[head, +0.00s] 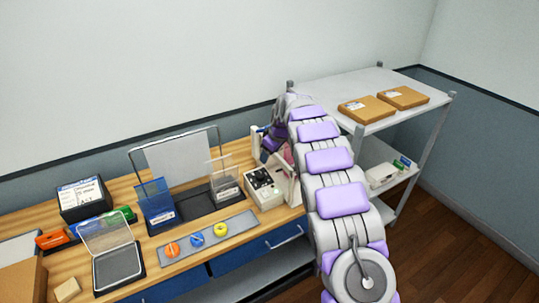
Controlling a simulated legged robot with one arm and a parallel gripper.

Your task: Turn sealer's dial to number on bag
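The sealer (262,187) looks to be the pale box with a dark control panel at the right end of the wooden bench. Its dial is too small to read. White upright parts stand beside and behind it, partly covered by my arm. A small pink patch (288,155) shows between them; I cannot tell whether it is the bag, and no number can be read. My arm reaches over the bench's right end and bends down behind the sealer. My gripper is mostly hidden there, and its fingers cannot be made out.
On the bench (188,268) are a grey strip (182,248) with orange, blue and yellow rings, a blue bin (155,203), a clear-lidded tray (117,268) and a labelled dark box (84,200). A grey shelf cart (335,92) with two cardboard boxes stands right.

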